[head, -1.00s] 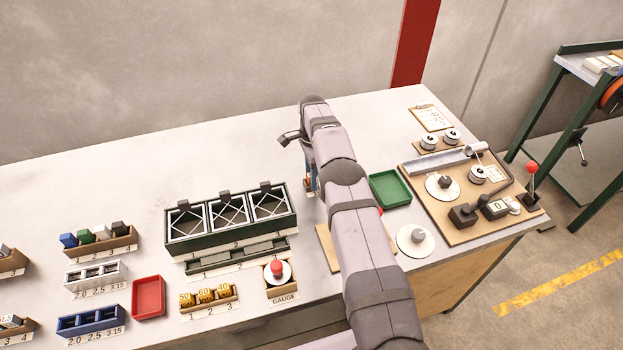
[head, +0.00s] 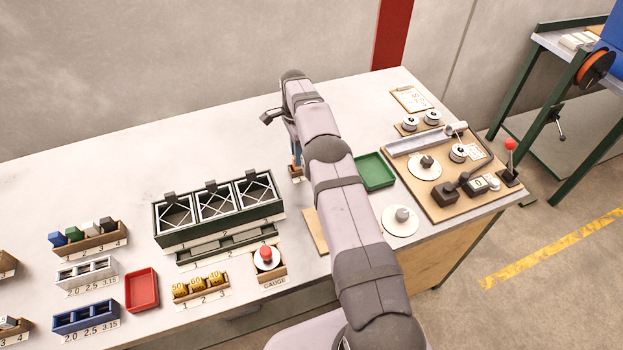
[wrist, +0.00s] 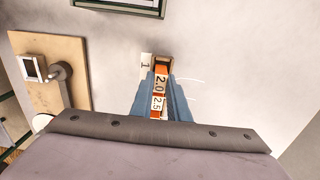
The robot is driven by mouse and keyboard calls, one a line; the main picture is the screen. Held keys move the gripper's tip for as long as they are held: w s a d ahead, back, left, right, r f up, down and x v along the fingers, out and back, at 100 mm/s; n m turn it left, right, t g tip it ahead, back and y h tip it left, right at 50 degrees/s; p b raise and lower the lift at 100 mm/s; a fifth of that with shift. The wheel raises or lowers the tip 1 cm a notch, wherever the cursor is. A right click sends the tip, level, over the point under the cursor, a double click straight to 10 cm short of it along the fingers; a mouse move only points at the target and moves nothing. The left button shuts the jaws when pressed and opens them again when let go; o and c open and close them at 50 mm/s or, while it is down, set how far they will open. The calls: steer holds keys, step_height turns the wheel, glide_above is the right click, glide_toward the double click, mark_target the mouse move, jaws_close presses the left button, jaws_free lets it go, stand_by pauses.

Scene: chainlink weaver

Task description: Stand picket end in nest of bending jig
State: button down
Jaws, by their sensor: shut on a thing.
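My gripper (wrist: 158,98) has blue fingers and points down at the bench. In the wrist view, a wooden board (wrist: 46,52) at left carries a pale square block with a dark opening (wrist: 33,68) and a grey peg (wrist: 60,71), possibly the bending jig. In the head view my arm hides most of this board (head: 315,232). I cannot make out a picket.
A dark rack with crossed wire frames (head: 218,236) stands left of my arm. A green tray (head: 374,172) and a white disc with a grey knob (head: 400,229) are at right, before a crowded tool board (head: 435,205). The bench's back left is clear.

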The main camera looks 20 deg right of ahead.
steer(key=shift+s+d+r+p, duration=0.45)
steer(key=shift+s+d+r, duration=0.2)
steer(key=shift+r, duration=0.2)
steer(key=s+r+p, duration=0.2)
steer(key=s, duration=0.9)
steer(key=s+d+r+p, duration=0.1)
steer(key=s+r+p, duration=0.1)
steer(key=s, duration=1)
steer(key=shift+s+r+p, duration=0.3)
steer(key=shift+p, duration=0.35)
steer(key=shift+f, duration=0.2)
steer(key=shift+f+b, duration=2.95)
steer(key=shift+f, duration=0.3)
